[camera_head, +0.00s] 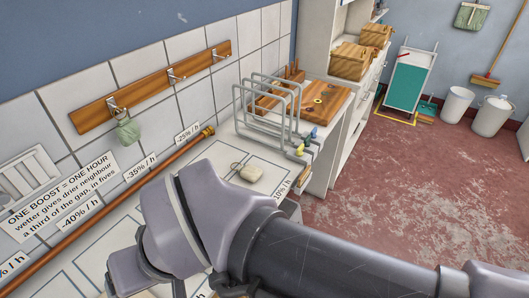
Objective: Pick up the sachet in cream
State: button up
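A small cream sachet (250,173) with a thin loop lies flat on the pale worktop (212,160), inside an outlined rectangle. A pale green sachet (127,131) hangs from the left hook of the wooden wall rail (150,88). My arm crosses the lower part of the view in front of the worktop. Its grey joints stand nearer the camera than the cream sachet and apart from it in the picture. My gripper's fingers do not show, so I cannot see whether they hold anything.
A grey wire rack (268,112) and a wooden board (322,103) stand just beyond the cream sachet. A copper-coloured pipe (118,205) runs along the wall side. Shelves with wooden boxes (350,62) stand behind. Open red floor (410,185) lies to the right.

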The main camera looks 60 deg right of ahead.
aim_at(250, 173)
jog(key=z, duration=1.55)
jog(key=i+l+u, duration=0.3)
jog(key=l, duration=0.4)
jog(key=i+l+u, duration=0.15)
jog(key=i+l, duration=0.15)
jog(key=l, duration=0.05)
